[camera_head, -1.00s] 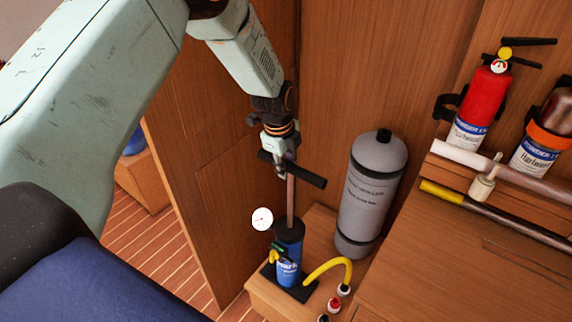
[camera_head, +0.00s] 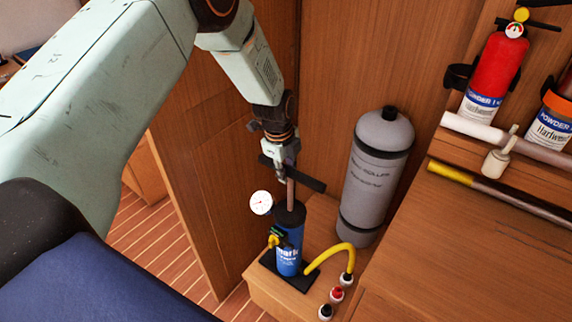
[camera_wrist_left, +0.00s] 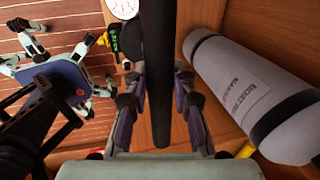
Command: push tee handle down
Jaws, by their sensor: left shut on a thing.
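The pump is a blue cylinder (camera_head: 289,248) standing upright on a black foot on a low wooden ledge. Its black tee handle (camera_head: 306,181) sits on a short bare length of brown rod (camera_head: 290,195) above the pump's black top. My left gripper (camera_head: 280,166) comes down from above and is shut on the tee handle near its middle. In the left wrist view the handle (camera_wrist_left: 158,60) is a long dark bar running between my fingers (camera_wrist_left: 160,105). The fingers hide part of the handle in the head view. My right gripper is not in view.
A round white gauge (camera_head: 261,203) stands left of the pump. A yellow hose (camera_head: 330,252) curves to several small capped fittings (camera_head: 337,294) on the ledge. A grey tank (camera_head: 376,175) stands close on the right. A wooden wall (camera_head: 225,190) is close on the left.

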